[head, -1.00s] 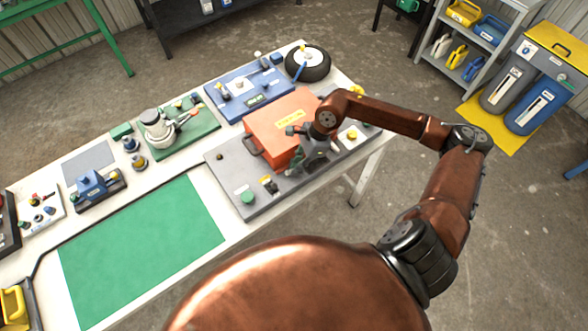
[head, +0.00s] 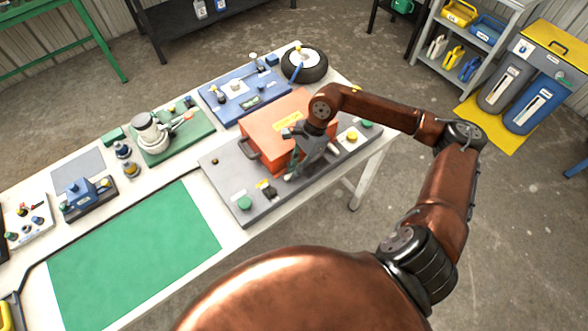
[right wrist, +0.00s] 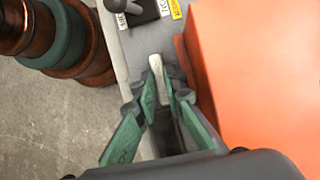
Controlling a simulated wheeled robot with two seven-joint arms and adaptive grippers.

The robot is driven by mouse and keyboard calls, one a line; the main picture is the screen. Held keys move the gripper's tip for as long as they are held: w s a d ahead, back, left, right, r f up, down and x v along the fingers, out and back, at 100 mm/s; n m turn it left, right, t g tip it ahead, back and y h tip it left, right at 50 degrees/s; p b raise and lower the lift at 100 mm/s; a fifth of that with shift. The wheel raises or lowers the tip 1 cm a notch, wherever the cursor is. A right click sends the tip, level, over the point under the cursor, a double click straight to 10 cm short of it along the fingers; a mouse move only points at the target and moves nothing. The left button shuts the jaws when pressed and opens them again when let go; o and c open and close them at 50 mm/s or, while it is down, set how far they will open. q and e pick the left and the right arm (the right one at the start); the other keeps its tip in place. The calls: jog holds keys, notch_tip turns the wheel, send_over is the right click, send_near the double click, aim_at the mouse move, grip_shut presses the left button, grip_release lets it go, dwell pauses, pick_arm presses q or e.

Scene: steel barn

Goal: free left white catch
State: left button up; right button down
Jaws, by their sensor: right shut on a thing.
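An orange case (head: 262,128) lies on a grey board (head: 222,182) on the bench. My right gripper (head: 292,172) is at the case's front side, low over the board. In the right wrist view, the green fingers of my right gripper (right wrist: 160,90) are closed around a slim white catch (right wrist: 157,72) beside the orange case wall (right wrist: 265,70). The catch's lower part is hidden between the fingers. In the head view the gripper covers the catch. My left gripper is not in view.
A green knob (head: 244,203) and a small black-and-yellow piece (head: 267,190) sit left of the gripper on the board. A yellow knob (head: 351,136) is to its right. A green mat (head: 130,255) lies clear at left.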

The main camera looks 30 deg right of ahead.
jog(key=c, duration=2)
grip_release()
jog(key=v, duration=1.2)
jog(key=shift+a, duration=0.15)
